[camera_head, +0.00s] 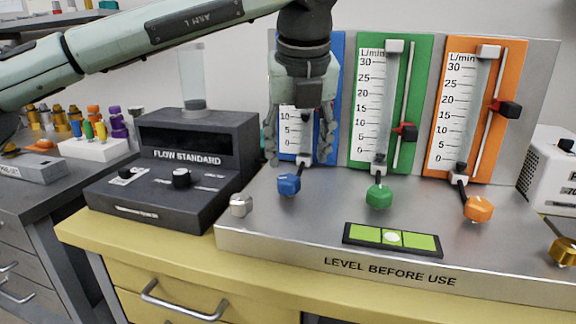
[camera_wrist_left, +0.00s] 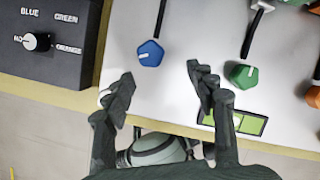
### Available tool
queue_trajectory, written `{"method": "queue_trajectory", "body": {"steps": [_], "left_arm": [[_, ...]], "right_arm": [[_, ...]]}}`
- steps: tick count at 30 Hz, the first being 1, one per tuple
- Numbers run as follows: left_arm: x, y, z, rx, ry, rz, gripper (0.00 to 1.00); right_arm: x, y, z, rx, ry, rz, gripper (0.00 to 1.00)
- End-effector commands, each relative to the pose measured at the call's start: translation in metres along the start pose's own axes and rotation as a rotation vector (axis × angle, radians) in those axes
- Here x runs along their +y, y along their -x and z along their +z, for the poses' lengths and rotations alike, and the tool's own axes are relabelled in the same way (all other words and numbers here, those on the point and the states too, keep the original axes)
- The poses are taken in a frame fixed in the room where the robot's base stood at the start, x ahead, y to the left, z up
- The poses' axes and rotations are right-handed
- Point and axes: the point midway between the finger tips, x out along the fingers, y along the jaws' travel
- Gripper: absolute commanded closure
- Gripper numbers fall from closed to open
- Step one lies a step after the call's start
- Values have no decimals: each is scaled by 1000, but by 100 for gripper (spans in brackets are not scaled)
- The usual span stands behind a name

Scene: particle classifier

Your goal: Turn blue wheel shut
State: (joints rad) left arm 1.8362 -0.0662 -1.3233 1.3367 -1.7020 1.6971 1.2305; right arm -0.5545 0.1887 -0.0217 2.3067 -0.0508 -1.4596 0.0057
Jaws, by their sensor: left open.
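The blue wheel (camera_head: 289,184) is a small faceted knob on a stem at the foot of the blue flow panel (camera_head: 337,75). It also shows in the left wrist view (camera_wrist_left: 150,54), with a white mark on its face. My left gripper (camera_head: 300,155) points down and is open and empty, with its fingers in front of the blue panel. In the left wrist view the blue wheel lies beyond and between the open fingertips (camera_wrist_left: 160,80), not touching them. The gripper hides much of the blue scale. My right gripper is not in view.
A green wheel (camera_head: 379,196) and an orange wheel (camera_head: 478,208) stand to the right. A bubble level (camera_head: 392,239) lies on the metal base (camera_head: 290,238). A silver knob (camera_head: 241,205) sits at the base's left corner. A dark flow standard box (camera_head: 170,205) stands left.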

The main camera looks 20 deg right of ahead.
Motion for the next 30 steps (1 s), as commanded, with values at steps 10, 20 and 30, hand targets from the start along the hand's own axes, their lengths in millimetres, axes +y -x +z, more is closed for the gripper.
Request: {"method": "queue_trajectory", "body": {"steps": [10, 20, 30], "left_arm": [[12, -36, 6, -24, 15, 53, 43], [13, -70, 8, -27, 14, 49, 43], [13, -72, 7, -27, 13, 49, 52]], "right_arm": [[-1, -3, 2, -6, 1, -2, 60], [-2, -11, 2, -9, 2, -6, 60], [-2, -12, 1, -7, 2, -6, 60]]}}
